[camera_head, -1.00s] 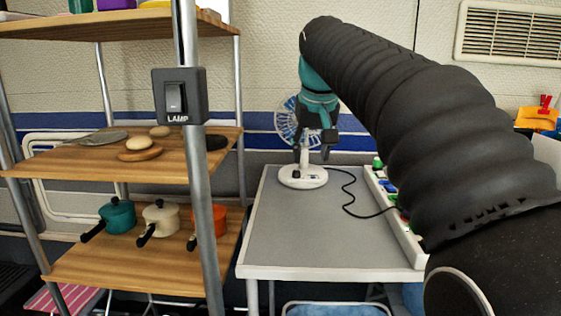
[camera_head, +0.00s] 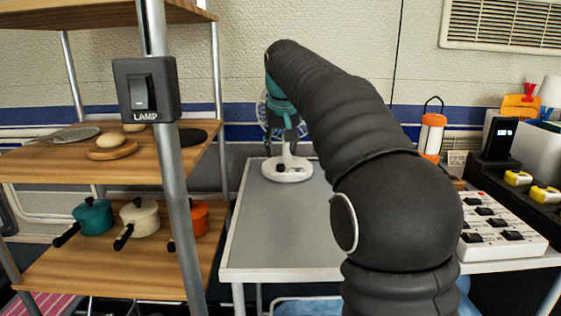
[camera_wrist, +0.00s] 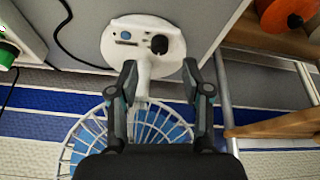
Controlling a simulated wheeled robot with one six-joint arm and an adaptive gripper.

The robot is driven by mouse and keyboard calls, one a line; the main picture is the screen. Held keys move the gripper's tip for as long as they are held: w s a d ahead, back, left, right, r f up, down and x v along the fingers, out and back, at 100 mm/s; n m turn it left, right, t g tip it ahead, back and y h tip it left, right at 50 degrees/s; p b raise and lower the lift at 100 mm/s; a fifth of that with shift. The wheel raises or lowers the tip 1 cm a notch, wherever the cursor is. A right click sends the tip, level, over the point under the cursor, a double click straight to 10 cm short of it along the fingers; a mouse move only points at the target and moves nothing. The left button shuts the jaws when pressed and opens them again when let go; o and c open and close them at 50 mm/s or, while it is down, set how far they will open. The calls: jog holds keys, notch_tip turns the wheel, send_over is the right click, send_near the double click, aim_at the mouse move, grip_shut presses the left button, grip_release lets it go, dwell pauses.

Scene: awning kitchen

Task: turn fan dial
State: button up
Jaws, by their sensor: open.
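The white fan (camera_head: 287,171) stands on the grey table, its round cage partly hidden behind my gripper and arm. In the wrist view, the fan's base (camera_wrist: 115,48) appears at the top and its blue-bladed cage (camera_wrist: 82,141) at the bottom. The black round dial (camera_wrist: 159,44) sits on the base, beside a small blue switch mark (camera_wrist: 125,35). My gripper (camera_wrist: 160,68) is open and empty. I see no contact with the dial.
A shelf (camera_head: 108,165) with several pots stands left of the table, its metal post carrying a lamp switch (camera_head: 145,90). A power strip (camera_head: 500,228), an orange lantern (camera_head: 431,133) and a black device (camera_head: 498,140) are on the right. The table front (camera_head: 265,240) is clear.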

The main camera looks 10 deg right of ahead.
aim_at(280, 164)
jog(key=shift+x, duration=2.65)
grip_shut()
